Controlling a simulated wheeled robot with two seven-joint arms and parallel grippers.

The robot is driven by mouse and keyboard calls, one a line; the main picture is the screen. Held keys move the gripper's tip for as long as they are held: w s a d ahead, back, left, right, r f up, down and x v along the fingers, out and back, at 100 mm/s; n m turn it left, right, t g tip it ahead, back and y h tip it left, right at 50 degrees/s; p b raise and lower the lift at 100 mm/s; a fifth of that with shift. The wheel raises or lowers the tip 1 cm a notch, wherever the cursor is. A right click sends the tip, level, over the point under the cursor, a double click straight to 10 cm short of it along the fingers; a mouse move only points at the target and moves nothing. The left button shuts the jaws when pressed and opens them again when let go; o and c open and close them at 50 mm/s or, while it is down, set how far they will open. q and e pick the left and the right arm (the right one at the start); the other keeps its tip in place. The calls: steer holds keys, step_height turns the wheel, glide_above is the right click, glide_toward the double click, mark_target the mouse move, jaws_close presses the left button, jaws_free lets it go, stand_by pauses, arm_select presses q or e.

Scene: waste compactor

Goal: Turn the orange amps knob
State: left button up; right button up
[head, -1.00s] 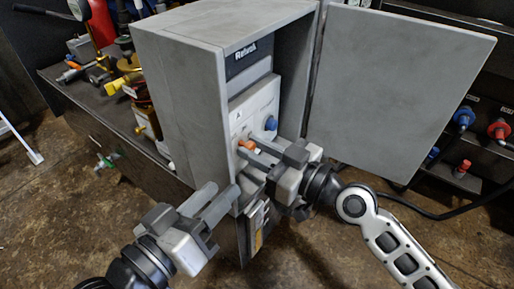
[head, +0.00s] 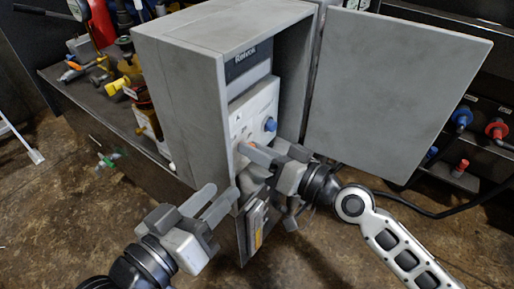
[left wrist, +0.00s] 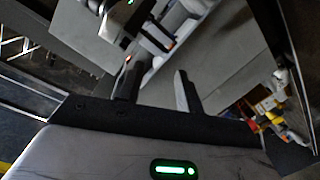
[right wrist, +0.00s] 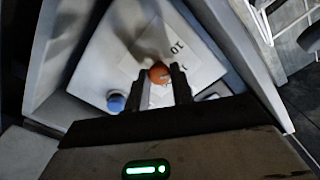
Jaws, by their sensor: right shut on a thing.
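The orange amps knob (right wrist: 158,72) is on a white panel (right wrist: 110,60) inside the open grey cabinet. In the head view only a small bit of it (head: 251,146) shows; the gripper hides the rest. My right gripper (right wrist: 162,78) has its two fingers on either side of the knob, shut on it. In the head view the right gripper (head: 250,152) reaches the panel from the right. My left gripper (head: 213,203) is open and empty, in front of the cabinet's lower left edge. Its parted fingers also show in the left wrist view (left wrist: 155,85).
A blue knob (head: 270,124) sits on the same panel, above and right of the orange one. The cabinet door (head: 395,90) stands open to the right. A cluttered workbench (head: 95,100) is at the left. Blue and red plugs (head: 497,129) are at the far right.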

arm_select(q)
steer(key=shift+s+a+f+y+p, duration=0.1)
steer(key=shift+y+p, duration=0.2)
steer(key=shift+p, duration=0.1)
arm_select(e)
steer(key=m, duration=0.4)
steer(key=shift+w+m, duration=0.1)
steer(key=shift+m, duration=0.3)
arm_select(q)
steer(key=shift+f, duration=0.1)
arm_select(e)
steer(key=o, duration=0.9)
steer(key=shift+o, duration=0.2)
